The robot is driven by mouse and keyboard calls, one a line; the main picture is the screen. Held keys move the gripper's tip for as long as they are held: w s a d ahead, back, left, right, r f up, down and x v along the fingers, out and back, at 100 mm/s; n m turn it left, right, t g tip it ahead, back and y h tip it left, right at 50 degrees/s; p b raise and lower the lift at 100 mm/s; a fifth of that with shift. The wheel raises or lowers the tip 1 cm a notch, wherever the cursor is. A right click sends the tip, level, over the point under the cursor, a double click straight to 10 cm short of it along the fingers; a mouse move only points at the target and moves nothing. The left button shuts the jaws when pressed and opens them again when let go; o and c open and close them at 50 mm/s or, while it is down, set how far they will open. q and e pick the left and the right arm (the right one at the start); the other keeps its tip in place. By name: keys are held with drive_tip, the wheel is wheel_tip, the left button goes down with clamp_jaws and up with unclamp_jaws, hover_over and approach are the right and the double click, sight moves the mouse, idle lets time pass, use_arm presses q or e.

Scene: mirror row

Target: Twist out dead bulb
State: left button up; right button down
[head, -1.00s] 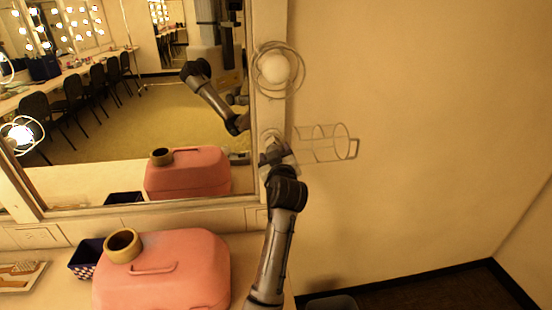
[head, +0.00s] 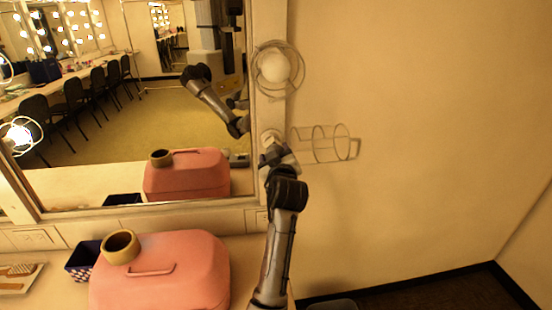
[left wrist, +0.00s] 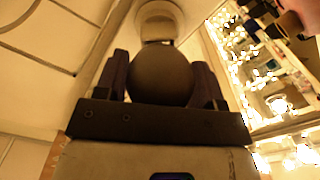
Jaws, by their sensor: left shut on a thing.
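The dead bulb (left wrist: 160,77) is a dark round globe in the left wrist view, below a pale socket (left wrist: 157,22). My left gripper (left wrist: 162,88) is shut on it, with one dark finger on each side. In the head view my left gripper (head: 273,152) is at the lower socket on the mirror's right frame post, and hides most of the bulb. A wire cage (head: 322,143) stands swung out to the right of that socket. I cannot tell whether the bulb is still seated in the socket. My right gripper is not in view.
A pale bulb in a closed wire cage (head: 274,68) sits above on the same post. A pink case (head: 165,275) with a tape roll (head: 121,246) on it stands on the counter, beside a dark blue patterned box (head: 84,262). The wall to the right is bare.

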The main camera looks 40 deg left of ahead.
use_arm(q)
drive_tip(key=shift+n+b, duration=0.8)
drive_tip(key=shift+b, duration=0.15)
drive_tip(key=shift+d, duration=0.1)
drive_tip(key=shift+s+d, duration=0.4)
drive_tip(key=shift+s+d, duration=0.15)
drive_tip(key=shift+s+d, duration=0.25)
drive_tip(key=shift+v, duration=1.1)
drive_tip(key=shift+v, duration=1.05)
drive_tip(key=shift+d, duration=0.1)
